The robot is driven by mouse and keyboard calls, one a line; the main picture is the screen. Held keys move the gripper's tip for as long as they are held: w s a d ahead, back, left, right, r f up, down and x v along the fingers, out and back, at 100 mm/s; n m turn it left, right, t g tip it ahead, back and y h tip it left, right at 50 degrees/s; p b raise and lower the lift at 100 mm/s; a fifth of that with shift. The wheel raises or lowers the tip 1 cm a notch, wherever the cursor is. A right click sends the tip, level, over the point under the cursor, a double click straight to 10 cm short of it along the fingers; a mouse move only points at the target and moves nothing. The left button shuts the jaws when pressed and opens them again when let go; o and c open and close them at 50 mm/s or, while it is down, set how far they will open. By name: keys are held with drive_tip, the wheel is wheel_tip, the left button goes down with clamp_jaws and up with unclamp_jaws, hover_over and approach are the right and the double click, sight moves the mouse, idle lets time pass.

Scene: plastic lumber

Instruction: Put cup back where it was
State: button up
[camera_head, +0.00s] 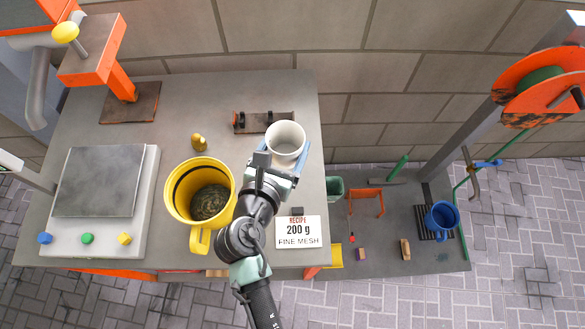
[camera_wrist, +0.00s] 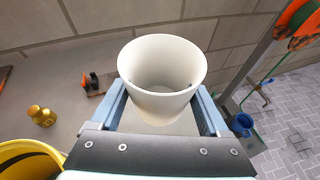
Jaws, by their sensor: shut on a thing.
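A white cup (camera_head: 286,141) is upright between the fingers of my gripper (camera_head: 281,160), over the right side of the grey table. In the wrist view the cup (camera_wrist: 162,68) sits between the two blue fingers of my gripper (camera_wrist: 163,112), with its open mouth facing up. A few small dark spots show inside it; otherwise it looks empty. My gripper is shut on the cup. I cannot tell whether the cup's base touches the table.
A yellow bucket (camera_head: 200,178) with dark contents stands left of my arm. A dark rack (camera_head: 263,122) lies just behind the cup. A small brass weight (camera_head: 199,142), a scale (camera_head: 100,182) and a recipe card (camera_head: 298,231) share the table (camera_head: 170,100). A blue mug (camera_head: 441,214) stands lower right.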

drive_tip(key=shift+w+d+f, duration=0.1)
drive_tip(key=shift+w+d, duration=0.05)
drive_tip(key=shift+w, duration=0.45)
drive_tip(key=shift+w+f+b, duration=0.2)
drive_tip(key=shift+w+b, duration=0.05)
drive_tip(key=shift+b, duration=0.05)
wheel_tip(320, 180, down, 9)
drive_tip(key=shift+d+f+b, duration=0.1)
drive_tip(key=shift+f+b, duration=0.05)
drive_tip(key=shift+b, duration=1.05)
